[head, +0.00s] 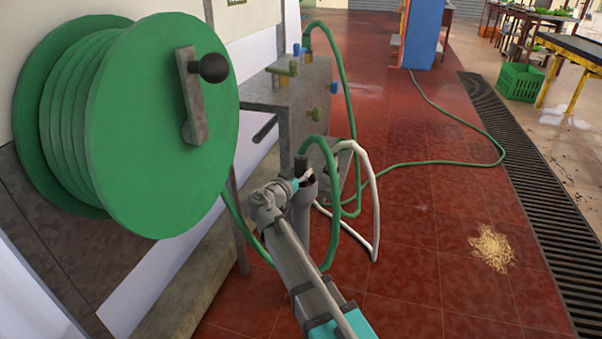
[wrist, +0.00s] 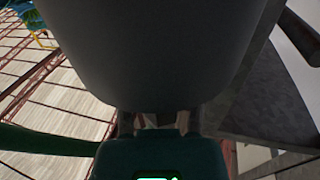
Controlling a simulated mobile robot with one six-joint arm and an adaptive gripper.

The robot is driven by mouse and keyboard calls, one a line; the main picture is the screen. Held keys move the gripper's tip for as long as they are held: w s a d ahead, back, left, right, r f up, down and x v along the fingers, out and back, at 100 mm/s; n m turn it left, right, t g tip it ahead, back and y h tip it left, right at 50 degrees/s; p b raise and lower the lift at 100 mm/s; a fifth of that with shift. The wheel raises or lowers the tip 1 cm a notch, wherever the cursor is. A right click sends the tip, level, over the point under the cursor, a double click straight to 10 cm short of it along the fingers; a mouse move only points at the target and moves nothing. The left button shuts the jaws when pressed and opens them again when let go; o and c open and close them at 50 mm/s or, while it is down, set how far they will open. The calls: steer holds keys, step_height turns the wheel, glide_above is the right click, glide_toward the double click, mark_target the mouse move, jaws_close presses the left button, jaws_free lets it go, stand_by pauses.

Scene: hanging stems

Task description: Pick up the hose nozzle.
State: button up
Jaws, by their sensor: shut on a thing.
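The hose nozzle (head: 301,165) looks like a short dark piece at the end of a looped green hose (head: 320,144) in the head view. It is beside the grey metal stand, above the red floor. My gripper (head: 307,178) is right at it and shut on it; my own wrist partly hides the contact. In the wrist view my gripper's fingers (wrist: 158,121) show at the bottom centre with a small pale patch between them. A large dark grey rounded shape fills the upper middle there, and the grasp itself is mostly hidden.
A large green hose reel (head: 150,125) stands at the left. The grey metal stand (head: 290,100) with coloured taps is close behind my gripper. A white hose (head: 376,215) loops at its right. Red floor (head: 420,250) is open further right, with a straw pile (head: 491,248) and drain grate (head: 530,180).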

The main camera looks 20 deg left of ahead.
mark_target(300, 154)
steer(key=shift+r+p, duration=4.8)
steer(key=shift+r, duration=0.15)
steer(key=shift+s, duration=0.15)
